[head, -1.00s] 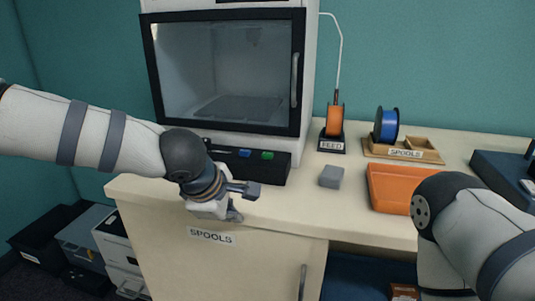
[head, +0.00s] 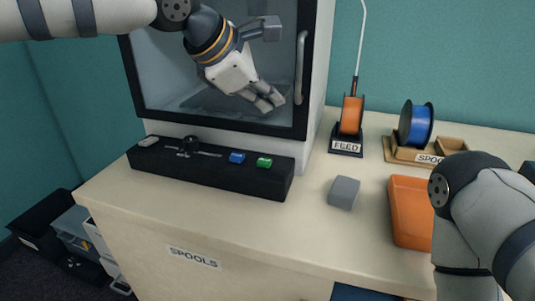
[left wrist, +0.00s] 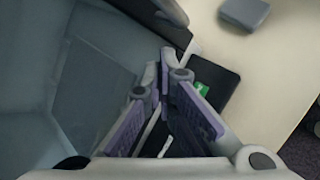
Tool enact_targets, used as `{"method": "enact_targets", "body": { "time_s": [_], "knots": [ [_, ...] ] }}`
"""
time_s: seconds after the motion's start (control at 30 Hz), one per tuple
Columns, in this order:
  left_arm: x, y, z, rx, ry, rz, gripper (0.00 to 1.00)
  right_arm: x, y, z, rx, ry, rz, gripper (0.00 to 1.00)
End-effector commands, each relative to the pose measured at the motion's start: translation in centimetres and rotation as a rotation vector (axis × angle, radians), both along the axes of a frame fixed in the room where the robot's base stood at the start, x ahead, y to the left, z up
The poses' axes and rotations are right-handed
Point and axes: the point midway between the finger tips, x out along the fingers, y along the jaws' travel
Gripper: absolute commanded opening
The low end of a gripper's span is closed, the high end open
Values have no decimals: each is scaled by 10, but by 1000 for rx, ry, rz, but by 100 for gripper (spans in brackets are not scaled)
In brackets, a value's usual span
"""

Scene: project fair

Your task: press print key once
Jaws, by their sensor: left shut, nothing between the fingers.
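A black control bar (head: 205,172) lies on the table in front of the printer. It carries a blue key (head: 237,157) and a green key (head: 264,162), plus a dark knob and a light piece at its left. I cannot read any label that tells which key is print. My left gripper (head: 271,101) is shut and empty, raised above the bar in front of the printer's window. In the left wrist view, the closed fingers (left wrist: 173,66) partly cover the bar, and the green key (left wrist: 202,89) shows just right of them. My right gripper is out of view.
The printer door (head: 160,90) with its handle (head: 300,68) stands behind the gripper. A grey block (head: 344,192), an orange tray (head: 408,213), an orange feed spool (head: 351,116) and a blue spool (head: 416,124) stand to the right. The table front is clear.

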Motion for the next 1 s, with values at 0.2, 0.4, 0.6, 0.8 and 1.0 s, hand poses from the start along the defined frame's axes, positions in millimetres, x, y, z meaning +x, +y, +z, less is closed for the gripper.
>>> {"method": "enact_targets", "body": {
  "time_s": [0.2,0.4,0.6,0.8,1.0],
  "knots": [
    [0,0,-6,3,2,1,0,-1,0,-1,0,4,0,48],
    [0,0,-35,3,6,-2,0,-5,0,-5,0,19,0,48],
    [0,0,-65,3,6,-1,0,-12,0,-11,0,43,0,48],
    [0,0,-82,2,0,0,0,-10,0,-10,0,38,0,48],
    [0,0,-89,1,0,0,0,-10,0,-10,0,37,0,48]
  ]
}}
